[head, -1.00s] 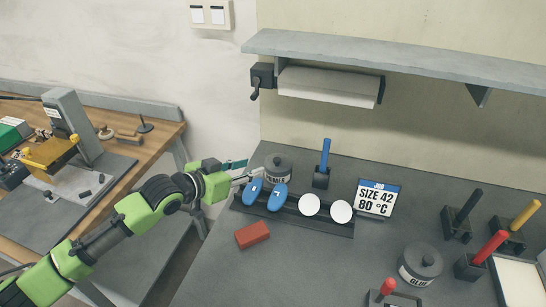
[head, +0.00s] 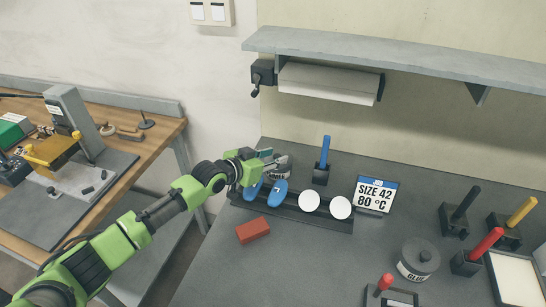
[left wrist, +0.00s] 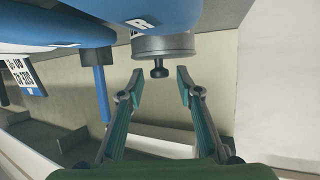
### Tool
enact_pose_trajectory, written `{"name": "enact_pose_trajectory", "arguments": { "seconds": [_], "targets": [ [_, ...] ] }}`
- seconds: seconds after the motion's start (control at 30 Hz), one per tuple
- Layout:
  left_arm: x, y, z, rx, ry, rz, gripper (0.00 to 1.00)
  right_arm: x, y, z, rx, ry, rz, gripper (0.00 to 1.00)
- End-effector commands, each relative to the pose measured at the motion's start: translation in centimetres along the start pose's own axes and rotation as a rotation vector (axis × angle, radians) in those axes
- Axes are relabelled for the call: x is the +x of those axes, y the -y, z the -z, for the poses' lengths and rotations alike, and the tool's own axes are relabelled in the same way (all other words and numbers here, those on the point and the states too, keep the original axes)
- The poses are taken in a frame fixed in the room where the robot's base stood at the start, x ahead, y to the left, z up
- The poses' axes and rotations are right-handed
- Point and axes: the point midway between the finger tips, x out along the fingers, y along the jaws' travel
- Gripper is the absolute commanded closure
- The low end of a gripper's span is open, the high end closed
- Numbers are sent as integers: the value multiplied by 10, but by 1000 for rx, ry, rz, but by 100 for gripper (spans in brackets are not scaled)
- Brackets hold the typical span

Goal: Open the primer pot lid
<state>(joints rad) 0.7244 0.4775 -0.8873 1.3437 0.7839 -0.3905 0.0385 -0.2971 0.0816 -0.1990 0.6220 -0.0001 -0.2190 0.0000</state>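The grey primer pot (head: 286,171) stands at the back left of the dark bench, mostly hidden behind my left gripper (head: 273,158) in the head view. The left wrist view is upside down and shows the pot's grey lid (left wrist: 163,46) with a small dark knob (left wrist: 159,69). The lid sits on the pot. My left gripper (left wrist: 160,75) is open, its two fingertips on either side of the knob with a gap to each. My right gripper is not in view.
A red block (head: 252,230) and glue pot (head: 418,262) are on the bench. A shelf (head: 400,61) overhangs the back.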

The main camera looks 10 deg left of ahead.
Motion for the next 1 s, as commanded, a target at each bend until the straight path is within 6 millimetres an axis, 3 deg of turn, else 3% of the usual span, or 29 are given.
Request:
{"name": "enact_pose_trajectory", "arguments": {
  "seconds": [0.17, 0.27, 0.3, 0.67, 1.0],
  "targets": [
    [0, 0, 0, 0, 0, 0, 70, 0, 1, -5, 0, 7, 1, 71],
    [0, 0, 0, 0, 0, 0, 96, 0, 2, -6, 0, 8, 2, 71],
    [0, 0, 0, 0, 0, 0, 100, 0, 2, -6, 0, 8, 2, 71],
    [-1, 1, 5, -13, 32, -5, 100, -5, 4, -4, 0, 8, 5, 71],
    [2, 4, 28, -89, 230, -38, 100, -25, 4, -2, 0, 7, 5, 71]
  ]
}}
